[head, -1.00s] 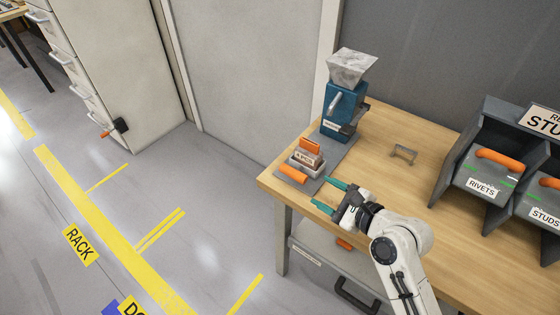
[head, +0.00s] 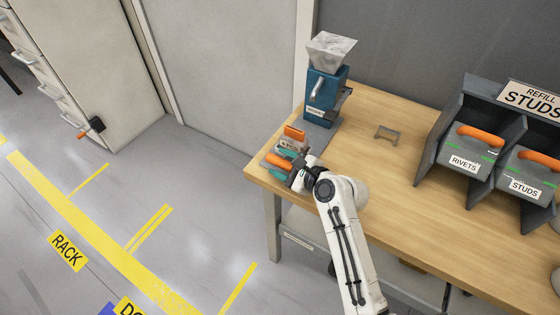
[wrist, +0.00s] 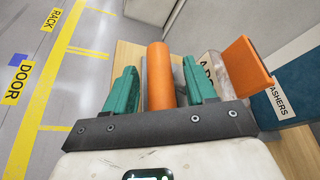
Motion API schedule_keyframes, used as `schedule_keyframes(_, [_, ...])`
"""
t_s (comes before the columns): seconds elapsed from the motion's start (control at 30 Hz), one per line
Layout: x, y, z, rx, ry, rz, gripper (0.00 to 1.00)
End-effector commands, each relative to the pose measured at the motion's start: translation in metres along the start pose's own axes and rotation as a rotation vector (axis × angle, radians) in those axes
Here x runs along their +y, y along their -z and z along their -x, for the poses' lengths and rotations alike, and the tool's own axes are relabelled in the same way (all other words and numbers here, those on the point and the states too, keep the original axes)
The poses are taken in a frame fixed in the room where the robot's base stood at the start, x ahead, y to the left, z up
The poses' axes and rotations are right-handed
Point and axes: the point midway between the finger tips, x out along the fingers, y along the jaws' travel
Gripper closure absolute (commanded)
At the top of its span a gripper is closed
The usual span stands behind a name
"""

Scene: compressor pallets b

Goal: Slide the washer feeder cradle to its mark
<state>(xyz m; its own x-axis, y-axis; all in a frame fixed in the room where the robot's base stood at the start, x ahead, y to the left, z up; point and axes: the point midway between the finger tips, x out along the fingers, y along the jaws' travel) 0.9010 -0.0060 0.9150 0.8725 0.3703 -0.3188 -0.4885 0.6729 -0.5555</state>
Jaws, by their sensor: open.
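The washer feeder (head: 322,98) is a blue machine with a grey hopper, standing on a grey base plate near the table's left corner. Its cradle (head: 288,147), with a pieces label, an upright orange tab and an orange handle (head: 278,162), lies on the plate in front of the feeder. My gripper (head: 284,164) is open at the handle. In the wrist view the orange handle (wrist: 160,75) stands between the two teal fingers, with a gap visible on each side. The clear-walled cradle body and orange tab (wrist: 245,66) show to the right. I cannot make out the mark.
A small grey bracket (head: 387,132) lies on the wooden table (head: 400,175). Rivets (head: 466,155) and studs (head: 526,180) bins with orange handles stand at the right. A cabinet (head: 90,60) stands at the left. The table between feeder and bins is mostly clear.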

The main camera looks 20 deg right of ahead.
Motion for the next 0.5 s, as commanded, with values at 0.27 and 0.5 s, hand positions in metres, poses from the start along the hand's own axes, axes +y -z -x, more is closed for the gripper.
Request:
schedule_keyframes(0.27, [0.0,-0.0002,-0.0103,0.0,0.0,0.0,0.44])
schedule_keyframes(0.5, [0.0,-0.0002,-0.0103,0.0,0.0,0.001,0.46])
